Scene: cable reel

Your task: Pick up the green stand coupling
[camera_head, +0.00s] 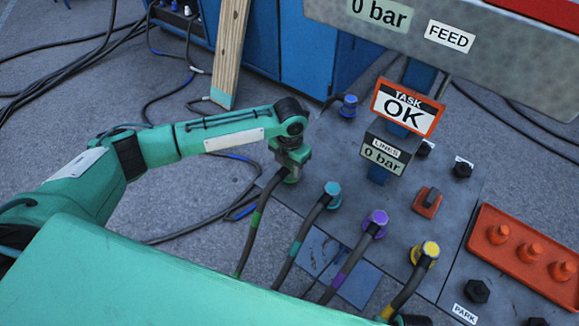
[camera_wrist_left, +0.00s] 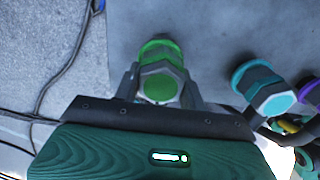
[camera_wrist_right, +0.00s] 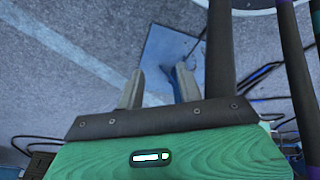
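The green stand coupling (camera_wrist_left: 161,84) is a green collar with a hexagonal end, on the grey panel. My right gripper (camera_wrist_right: 159,88) is open and empty in the right wrist view, above the floor.
The teal (camera_head: 332,193), purple (camera_head: 378,219) and yellow (camera_head: 429,251) couplings stand in a row to the right, each with a dark cable. A sign post (camera_head: 397,118) rises behind them. An orange tray (camera_head: 478,246) is at right. Cables lie on the floor at left.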

